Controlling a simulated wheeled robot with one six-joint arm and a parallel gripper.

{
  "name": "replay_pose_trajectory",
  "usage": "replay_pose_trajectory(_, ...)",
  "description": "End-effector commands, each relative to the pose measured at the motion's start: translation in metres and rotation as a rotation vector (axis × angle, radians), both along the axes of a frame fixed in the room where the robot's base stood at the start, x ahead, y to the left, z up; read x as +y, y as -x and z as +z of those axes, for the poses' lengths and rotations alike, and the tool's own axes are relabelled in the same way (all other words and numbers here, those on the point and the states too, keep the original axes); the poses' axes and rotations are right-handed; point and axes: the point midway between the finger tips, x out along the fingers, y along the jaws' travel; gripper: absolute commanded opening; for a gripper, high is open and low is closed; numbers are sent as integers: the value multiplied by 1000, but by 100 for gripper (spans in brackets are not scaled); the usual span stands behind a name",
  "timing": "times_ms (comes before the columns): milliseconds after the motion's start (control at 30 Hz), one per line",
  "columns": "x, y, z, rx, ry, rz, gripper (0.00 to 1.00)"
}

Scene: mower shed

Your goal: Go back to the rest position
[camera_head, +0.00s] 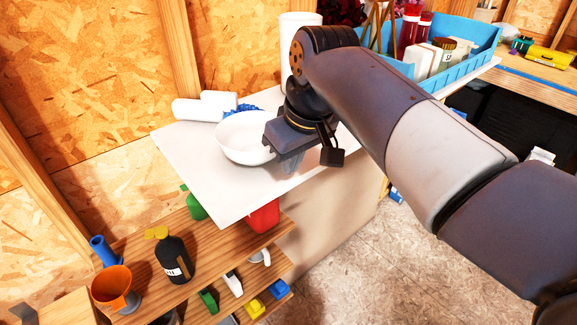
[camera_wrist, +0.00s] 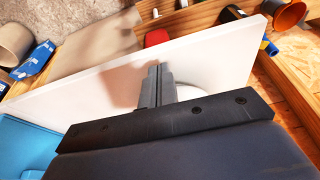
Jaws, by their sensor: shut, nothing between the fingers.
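My gripper (camera_head: 290,165) is over the front part of the white tabletop (camera_head: 205,185), just right of a white bowl (camera_head: 238,140). In the wrist view its two fingers (camera_wrist: 158,72) are together, with nothing seen between them. The bowl is partly hidden behind the gripper in the head view, and only a bit of white shows behind the fingers in the wrist view. My arm reaches in from the right side of the head view.
A blue crate (camera_head: 470,62) with bottles stands at the table's back right. White rolls (camera_head: 200,106) and a white cylinder (camera_head: 298,40) are behind the bowl. A wooden shelf (camera_head: 205,262) with an orange funnel (camera_head: 112,285) and a dark bottle (camera_head: 173,258) stands in front. Floor at right is mostly clear.

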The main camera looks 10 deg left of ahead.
Motion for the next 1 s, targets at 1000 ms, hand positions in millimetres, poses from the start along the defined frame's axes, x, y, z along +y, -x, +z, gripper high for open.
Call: replay_pose_trajectory(1000,-15,14,67,3,1,-1,0)
